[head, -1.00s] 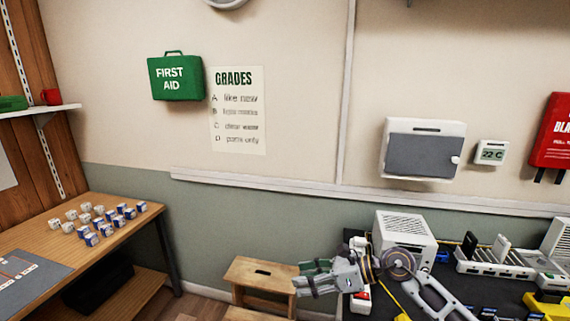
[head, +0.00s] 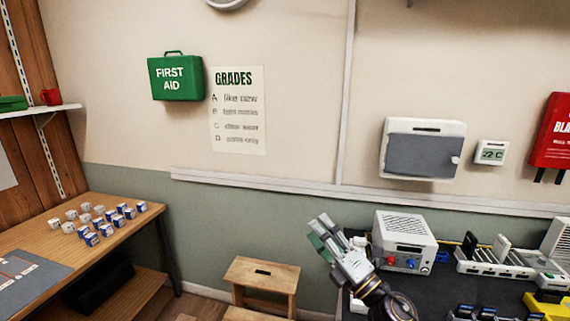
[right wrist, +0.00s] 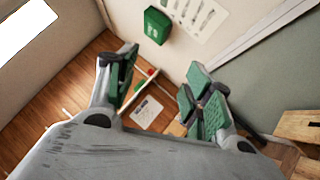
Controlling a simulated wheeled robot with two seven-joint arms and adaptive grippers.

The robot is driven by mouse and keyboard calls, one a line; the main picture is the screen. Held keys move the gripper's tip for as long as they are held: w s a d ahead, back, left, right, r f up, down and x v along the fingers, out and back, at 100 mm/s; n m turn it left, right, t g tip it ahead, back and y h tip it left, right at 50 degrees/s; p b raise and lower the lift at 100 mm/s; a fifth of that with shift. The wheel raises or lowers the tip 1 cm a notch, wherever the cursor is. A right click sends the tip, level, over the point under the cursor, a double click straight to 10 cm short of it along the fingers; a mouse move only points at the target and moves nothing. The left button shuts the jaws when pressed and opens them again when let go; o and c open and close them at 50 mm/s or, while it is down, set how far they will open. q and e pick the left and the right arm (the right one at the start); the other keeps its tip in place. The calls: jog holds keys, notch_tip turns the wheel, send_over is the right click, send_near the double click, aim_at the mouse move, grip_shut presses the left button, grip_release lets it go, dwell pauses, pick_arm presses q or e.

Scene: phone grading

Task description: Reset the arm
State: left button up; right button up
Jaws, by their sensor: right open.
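My right gripper (head: 319,236) is in the lower middle of the head view, at the left end of the dark work table. Its fingers point up and to the left. In the right wrist view the two green-padded fingers of the right gripper (right wrist: 160,90) stand wide apart with nothing between them. My right arm comes up from the bottom edge of the head view. My left gripper is in neither view.
A white power unit (head: 403,240) stands on the dark table just right of the gripper. A wooden stool (head: 262,275) is below left. A wooden bench (head: 100,211) with several small boxes is at left. The wall behind holds a green first aid case (head: 175,78).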

jog(key=s+d+f+m+g+h, duration=0.2)
jog(key=s+d+f+m+h, duration=0.1)
jog(key=d+f+m+h, duration=1.5)
jog(key=s+a+f+m+g+y, duration=0.2)
jog(key=s+f+m+g, duration=0.4)
jog(key=s, duration=0.5)
jog(key=s+a+f+m+g+y, duration=0.25)
jog(key=s+f+g, duration=0.35)
jog(key=s+f, duration=0.3)
jog(key=s+d+f+g, duration=0.1)
jog(key=s+f, duration=0.2)
jog(key=f, duration=2.8)
jog(key=s+d+f, duration=0.3)
jog(key=s+f, duration=0.7)
jog(key=s, duration=0.1)
jog(key=s+d+f+g, duration=0.1)
jog(key=s+d+f, duration=0.2)
jog(key=s+f, duration=0.8)
jog(key=shift+h, duration=0.45)
jog(key=shift+s+d+g, duration=0.1)
jog(key=shift+g, duration=0.2)
